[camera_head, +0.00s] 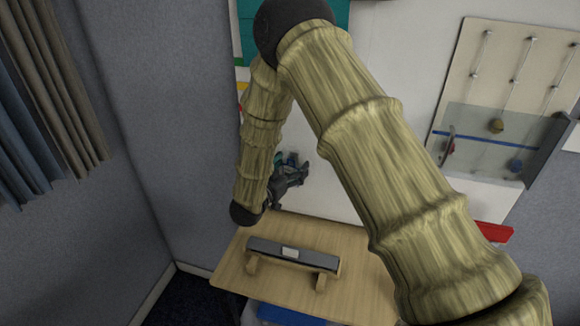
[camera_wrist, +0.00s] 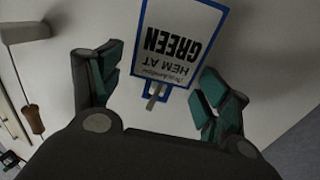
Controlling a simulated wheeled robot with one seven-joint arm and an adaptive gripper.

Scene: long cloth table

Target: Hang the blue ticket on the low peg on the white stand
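In the wrist view a white card with a blue border (camera_wrist: 176,42) shows upside-down print reading "GREEN" and "HEM AT". It is the only blue ticket-like thing I can make out. In the head view my gripper (camera_head: 290,176) is beside the pale wall, above the wooden table's far edge. The card cannot be told there. I cannot pick out the white stand or its low peg.
The wooden table (camera_head: 225,275) bears a dark bar (camera_head: 312,258) on wooden supports. A cream board (camera_head: 500,55) with pegs and cords is at upper right, near a red object (camera_head: 495,232). A brown hanging handle (camera_wrist: 33,120) is left in the wrist view. My arm hides much of the middle.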

